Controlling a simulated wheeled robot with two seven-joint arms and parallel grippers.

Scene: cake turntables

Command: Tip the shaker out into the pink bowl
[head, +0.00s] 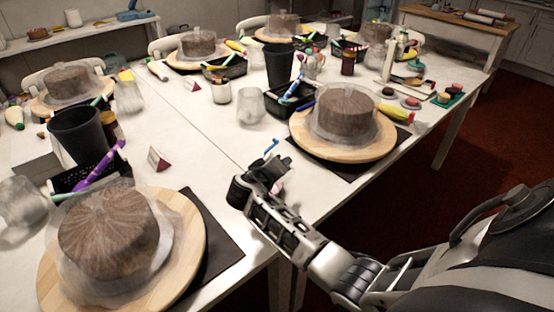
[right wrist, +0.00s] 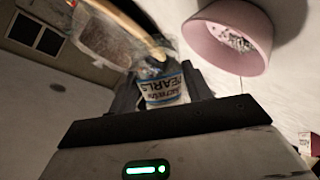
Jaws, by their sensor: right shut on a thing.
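My right gripper (head: 277,163) reaches over the table between the near and far turntables in the head view. In the right wrist view it is shut on the shaker (right wrist: 164,90), a clear container with a white label that reads "PEARLS". The pink bowl (right wrist: 232,42) is to the upper right of the shaker in that view, apart from it. Small pale grains show inside the bowl. In the head view only a small pink part of the bowl (head: 279,187) shows behind my gripper, and I cannot make out the shaker there. My left gripper is not in view.
A wrapped brown cake on a wooden turntable (head: 187,270) stands near left; another turntable (head: 378,147) is right of my gripper. A clear cup (head: 250,106), a black tray (head: 291,100) and a red card (head: 157,158) are around. Bare white table lies left of my gripper.

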